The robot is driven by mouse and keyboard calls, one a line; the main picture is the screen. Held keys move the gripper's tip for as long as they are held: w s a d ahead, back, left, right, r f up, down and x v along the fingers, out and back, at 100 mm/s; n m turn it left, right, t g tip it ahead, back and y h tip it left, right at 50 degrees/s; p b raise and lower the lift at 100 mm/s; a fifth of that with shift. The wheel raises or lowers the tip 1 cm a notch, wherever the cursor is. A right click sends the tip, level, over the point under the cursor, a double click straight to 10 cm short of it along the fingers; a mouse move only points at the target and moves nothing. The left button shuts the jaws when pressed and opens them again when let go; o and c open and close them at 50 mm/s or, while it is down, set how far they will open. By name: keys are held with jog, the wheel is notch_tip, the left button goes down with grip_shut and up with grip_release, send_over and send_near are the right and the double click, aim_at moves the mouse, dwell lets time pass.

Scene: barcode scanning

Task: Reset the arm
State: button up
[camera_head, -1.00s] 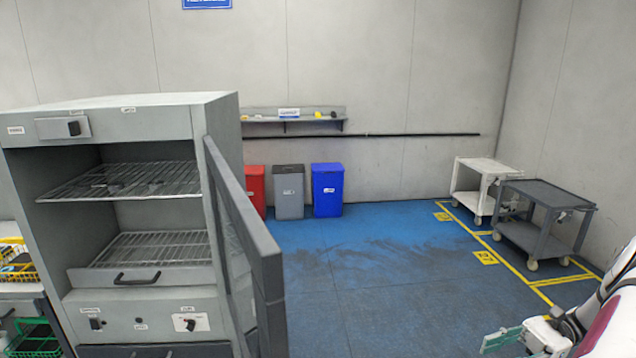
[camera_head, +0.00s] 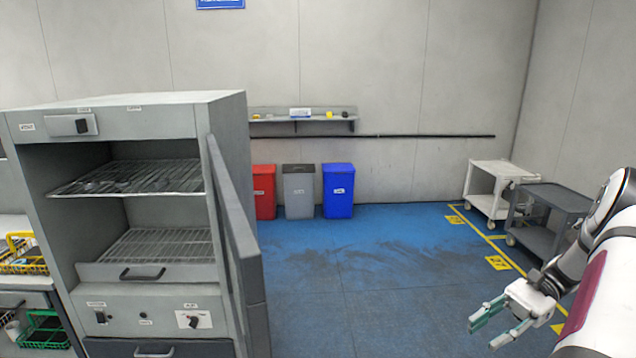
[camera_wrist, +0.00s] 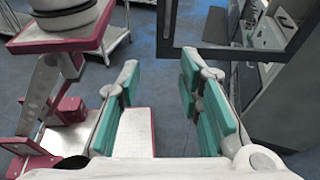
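My gripper (camera_head: 490,328) is at the lower right in the head view, held out over the blue floor. Its teal-padded fingers stand apart with nothing between them. In the wrist view my gripper (camera_wrist: 160,105) also shows open and empty, with a teal pad on either side. My white arm comes in from the right edge of the head view. Parts of my own body show at the left of the wrist view.
A grey oven cabinet (camera_head: 150,118) with its door (camera_head: 235,225) open stands at the left. Red (camera_head: 264,192), grey (camera_head: 299,192) and blue (camera_head: 338,190) bins stand by the wall. White (camera_head: 492,190) and dark grey (camera_head: 545,205) carts are at the right. The floor (camera_head: 370,290) between is clear.

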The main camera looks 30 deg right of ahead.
jog(key=w+a+r+n+g+h, duration=0.2)
jog(key=w+a+r+n+h, duration=0.3)
jog(key=a, duration=0.3)
jog(key=w+a+r+n+g+h, duration=0.2)
jog(key=w+a+r+n+h, duration=0.15)
jog(key=a+r, duration=0.4)
jog(key=s+a+r+n+t+h, duration=0.2)
jog(key=a+n, duration=0.1)
jog(key=a, duration=0.3)
jog(key=s+a+r+n+t+h+b, duration=0.1)
jog(key=s+a+r+n+t+h, duration=0.1)
jog(key=a, duration=0.4)
jog(key=s+a+r+n+t+h+b, duration=0.1)
jog(key=a+r+n+t+h, duration=0.1)
jog(key=a+n+t, duration=0.2)
jog(key=shift+s+a+n, duration=0.4)
jog(key=shift+a+n, duration=0.25)
jog(key=shift+a, duration=0.3)
jog(key=shift+h, duration=0.25)
